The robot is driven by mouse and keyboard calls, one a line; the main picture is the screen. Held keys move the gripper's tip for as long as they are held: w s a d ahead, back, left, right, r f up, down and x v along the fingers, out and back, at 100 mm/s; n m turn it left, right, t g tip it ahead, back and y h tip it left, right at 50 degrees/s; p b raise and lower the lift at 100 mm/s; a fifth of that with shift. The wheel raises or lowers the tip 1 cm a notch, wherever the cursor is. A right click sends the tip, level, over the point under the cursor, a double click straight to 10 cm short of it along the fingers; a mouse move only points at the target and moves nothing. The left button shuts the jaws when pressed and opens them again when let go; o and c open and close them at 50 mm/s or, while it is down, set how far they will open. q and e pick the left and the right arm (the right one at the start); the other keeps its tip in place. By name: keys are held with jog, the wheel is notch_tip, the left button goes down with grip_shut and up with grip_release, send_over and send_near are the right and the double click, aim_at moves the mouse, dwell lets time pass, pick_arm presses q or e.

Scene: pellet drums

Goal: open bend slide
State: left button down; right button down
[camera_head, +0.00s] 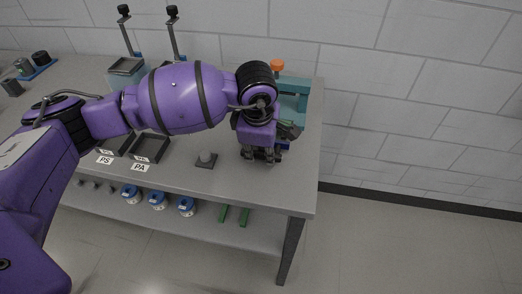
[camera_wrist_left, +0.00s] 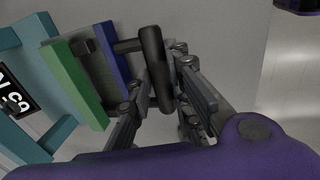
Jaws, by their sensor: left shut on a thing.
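The teal bend fixture (camera_head: 296,88) stands at the right end of the bench, partly hidden behind my left arm. In the left wrist view its teal frame (camera_wrist_left: 37,30) carries a green bar (camera_wrist_left: 72,85) and a blue bar (camera_wrist_left: 113,55). A dark handle (camera_wrist_left: 153,60) sticks out on a short stem beside the blue bar. My left gripper (camera_head: 262,158) is at the fixture's front, and in the wrist view its fingers (camera_wrist_left: 160,95) are shut on the handle. My right gripper is in neither view.
Two dark trays marked PS and PA (camera_head: 151,148) and a small grey post on a dark base (camera_head: 206,160) are on the bench. Blue-and-white drums (camera_head: 157,201) and green strips (camera_head: 244,216) lie on the lower shelf. The bench's right edge is close to the fixture.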

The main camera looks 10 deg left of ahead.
pick_arm(q)
jog(key=shift+w, duration=0.2)
jog(key=c, duration=1.6)
grip_release()
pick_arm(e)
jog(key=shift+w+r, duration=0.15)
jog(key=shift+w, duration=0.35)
pick_arm(q)
jog(key=r, duration=0.4)
jog(key=s+r, duration=0.1)
jog(key=r, duration=0.3)
jog(key=s+r, duration=0.1)
jog(key=r, duration=0.3)
jog(key=shift+s, duration=0.2)
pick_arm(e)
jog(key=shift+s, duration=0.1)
pick_arm(q)
jog(key=shift+f, duration=0.15)
